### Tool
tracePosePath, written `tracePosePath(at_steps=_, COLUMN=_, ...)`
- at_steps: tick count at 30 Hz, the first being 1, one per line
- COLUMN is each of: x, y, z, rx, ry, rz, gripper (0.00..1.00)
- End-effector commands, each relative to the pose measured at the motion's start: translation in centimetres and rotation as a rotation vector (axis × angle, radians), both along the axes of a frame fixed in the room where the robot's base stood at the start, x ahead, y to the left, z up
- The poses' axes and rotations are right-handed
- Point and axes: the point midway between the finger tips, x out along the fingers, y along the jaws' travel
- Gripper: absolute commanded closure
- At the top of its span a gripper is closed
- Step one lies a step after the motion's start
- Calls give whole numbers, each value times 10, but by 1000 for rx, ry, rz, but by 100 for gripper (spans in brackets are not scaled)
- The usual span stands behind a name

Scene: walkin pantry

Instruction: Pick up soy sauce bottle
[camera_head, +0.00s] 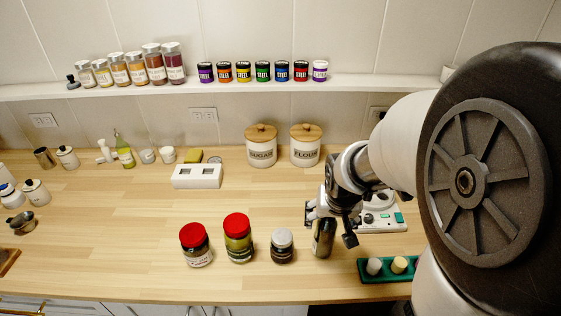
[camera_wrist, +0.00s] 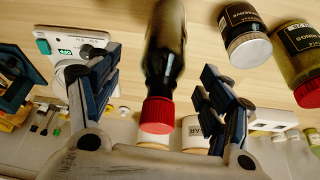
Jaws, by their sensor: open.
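The soy sauce bottle (camera_head: 323,241) is a dark glass bottle standing on the wooden counter; my gripper hides its upper part in the head view. In the wrist view the bottle (camera_wrist: 166,50), with its red cap (camera_wrist: 158,113), lies between the two fingers. My gripper (camera_head: 331,224) is open, coming from above and behind the bottle. In the wrist view the fingers (camera_wrist: 160,80) are apart on both sides of the bottle, with a visible gap on each side.
A dark jar with a grey lid (camera_head: 282,247) stands just left of the bottle. Two red-lidded jars (camera_head: 238,240) stand farther left. A green tray (camera_head: 373,278) with small pieces and a white device (camera_head: 384,216) are to the right. Sugar and flour canisters (camera_head: 261,150) stand behind.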

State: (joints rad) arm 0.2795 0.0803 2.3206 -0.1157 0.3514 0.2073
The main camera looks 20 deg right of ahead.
Motion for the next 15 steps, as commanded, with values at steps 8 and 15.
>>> tracePosePath(at_steps=8, x=14, y=-2, z=-36, rx=0, ry=1, rz=0, gripper=28)
tracePosePath(at_steps=15, x=15, y=-3, z=-36, rx=0, ry=0, rz=0, gripper=28)
